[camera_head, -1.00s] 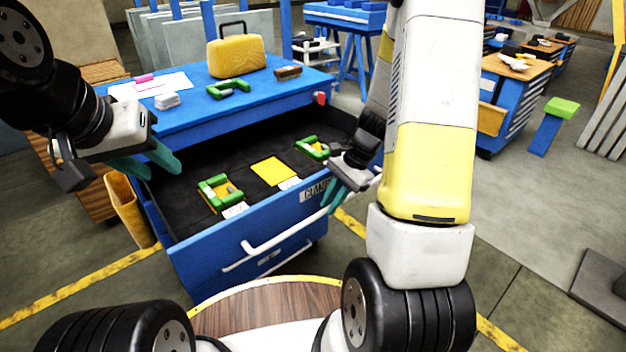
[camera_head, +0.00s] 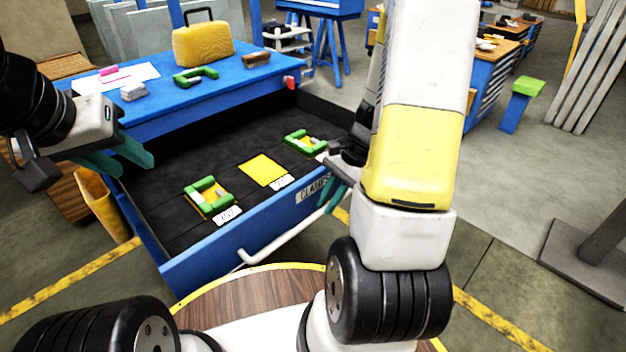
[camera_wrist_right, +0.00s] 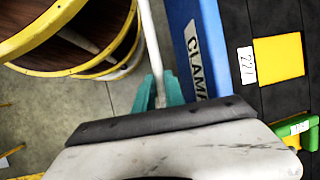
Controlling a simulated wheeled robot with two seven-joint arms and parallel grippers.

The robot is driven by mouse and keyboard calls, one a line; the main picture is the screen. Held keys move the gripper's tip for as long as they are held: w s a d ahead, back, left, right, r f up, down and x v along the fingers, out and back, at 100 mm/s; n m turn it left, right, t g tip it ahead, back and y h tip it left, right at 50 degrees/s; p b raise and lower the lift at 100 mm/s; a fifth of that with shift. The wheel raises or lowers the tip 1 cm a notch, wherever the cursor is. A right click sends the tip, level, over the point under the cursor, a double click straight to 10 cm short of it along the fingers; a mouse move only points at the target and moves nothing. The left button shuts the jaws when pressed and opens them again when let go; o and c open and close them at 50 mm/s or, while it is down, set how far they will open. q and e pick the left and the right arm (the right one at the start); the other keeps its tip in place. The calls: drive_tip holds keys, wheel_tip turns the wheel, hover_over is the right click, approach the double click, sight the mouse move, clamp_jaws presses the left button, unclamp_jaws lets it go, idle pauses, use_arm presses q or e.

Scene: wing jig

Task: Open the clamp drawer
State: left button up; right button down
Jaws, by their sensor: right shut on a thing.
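The clamp drawer (camera_head: 215,254) stands pulled far out of the blue bench, with its black inside showing. Its white bar handle (camera_head: 285,238) runs along the front. My right gripper (camera_head: 330,193) is at the right part of the handle. In the right wrist view its teal fingers (camera_wrist_right: 158,92) are shut on the white handle bar (camera_wrist_right: 152,45), beside the drawer's blue front with its label. Two green clamps (camera_head: 207,197) (camera_head: 303,143) lie in the drawer, with a yellow patch (camera_head: 263,170) between them. My left gripper (camera_head: 130,158) is open and empty over the drawer's left side.
The blue bench top (camera_head: 225,85) holds a yellow case (camera_head: 203,45), another green clamp (camera_head: 196,77), a brown brush (camera_head: 257,60) and papers. My round wooden-topped base is close to the drawer front. An orange bin (camera_head: 103,205) stands left of the drawer.

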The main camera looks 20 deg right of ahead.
drive_tip(key=c, duration=1.4)
unclamp_jaws()
drive_tip(key=shift+r, duration=0.1)
drive_tip(key=v, duration=0.7)
drive_tip(key=shift+d+r, duration=0.15)
drive_tip(key=shift+r, duration=0.15)
drive_tip(key=shift+r, duration=0.1)
drive_tip(key=s+a+r+n+t+h, duration=0.1)
drive_tip(key=s+a+r+n+t, duration=0.1)
drive_tip(key=r, duration=0.4)
drive_tip(key=s+a+r+n+t+h, duration=0.1)
drive_tip(key=s+a+r+n+t, duration=0.1)
drive_tip(key=r+n, duration=0.4)
drive_tip(key=s+a+r+n+t, duration=0.2)
drive_tip(key=s+a+r+n, duration=0.2)
drive_tip(key=a+r, duration=0.2)
drive_tip(key=shift+r+n+h, duration=0.3)
drive_tip(key=shift+r+h, duration=0.1)
